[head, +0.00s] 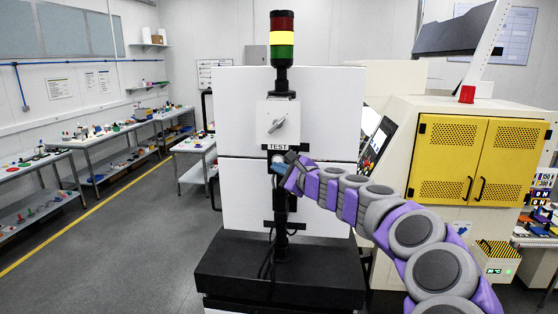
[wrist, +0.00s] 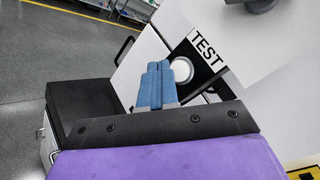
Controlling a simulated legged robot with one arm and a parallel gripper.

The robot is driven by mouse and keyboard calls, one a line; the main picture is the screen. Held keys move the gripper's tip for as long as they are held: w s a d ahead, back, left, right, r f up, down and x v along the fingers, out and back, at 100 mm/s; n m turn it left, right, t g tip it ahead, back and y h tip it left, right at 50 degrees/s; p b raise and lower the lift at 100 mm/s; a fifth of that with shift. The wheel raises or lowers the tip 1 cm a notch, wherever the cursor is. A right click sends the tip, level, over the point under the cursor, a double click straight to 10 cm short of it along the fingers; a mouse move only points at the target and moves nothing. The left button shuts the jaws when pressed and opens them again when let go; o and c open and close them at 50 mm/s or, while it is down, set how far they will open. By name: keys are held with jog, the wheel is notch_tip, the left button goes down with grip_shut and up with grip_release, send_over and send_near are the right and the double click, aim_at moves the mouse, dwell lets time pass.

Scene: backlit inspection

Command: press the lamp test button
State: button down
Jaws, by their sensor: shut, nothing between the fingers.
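The round white button (wrist: 182,69) sits in a dark panel beside the TEST label (wrist: 207,47) in the wrist view. The label (head: 278,147) also shows in the head view, where my gripper largely hides the button below it. My gripper (head: 277,169) is at the panel just below the label. Its blue fingers (wrist: 155,82) are shut together with nothing between them. In the wrist view their tips overlap the button's left edge; I cannot tell whether they touch it. The signal lamp (head: 282,38) on top has red, yellow and green sections; the yellow looks brightest.
A grey plate with a rotary switch (head: 278,122) is just above the label. White panels (head: 235,110) stand behind, on a black base (head: 280,270). A yellow-doored machine (head: 475,160) stands at right, benches (head: 95,140) at left. The left floor is clear.

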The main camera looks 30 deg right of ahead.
jog(key=shift+w+a+r, duration=0.1)
jog(key=shift+w+a, duration=0.1)
jog(key=shift+w, duration=0.35)
jog(key=shift+d, duration=0.15)
dwell(0.7)
jog(key=shift+d, duration=0.35)
jog(key=shift+a, duration=0.15)
dwell(0.4)
jog(key=shift+w+r+p, duration=0.1)
jog(key=shift+w+p, duration=0.1)
jog(key=shift+p, duration=0.3)
